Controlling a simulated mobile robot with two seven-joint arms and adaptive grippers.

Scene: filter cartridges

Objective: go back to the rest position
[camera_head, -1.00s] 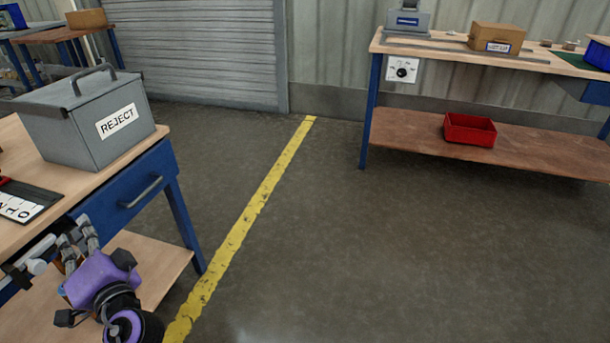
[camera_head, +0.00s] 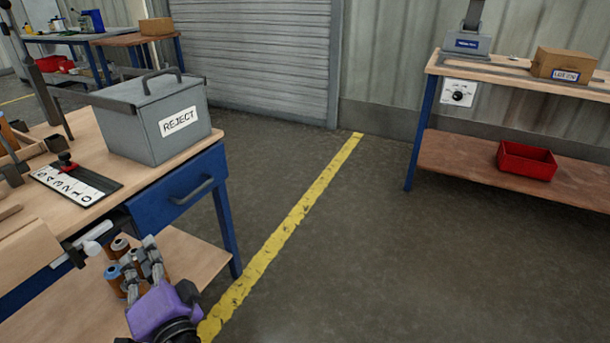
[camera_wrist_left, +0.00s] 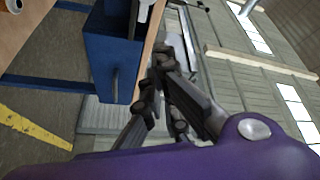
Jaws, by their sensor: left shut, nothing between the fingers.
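My left gripper (camera_head: 143,262) is purple with dark grey fingers. It is low in the head view, in front of the near workbench's side, next to the lower shelf. It is shut and holds nothing. My right gripper is not in view.
The near workbench (camera_head: 75,210) carries a grey REJECT bin (camera_head: 150,120) and a numbered gauge (camera_head: 75,184). A second bench (camera_head: 515,72) at the right holds a cardboard box (camera_head: 562,64), with a red bin (camera_head: 526,160) on its shelf. Floor between, with a yellow line (camera_head: 290,225), is clear.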

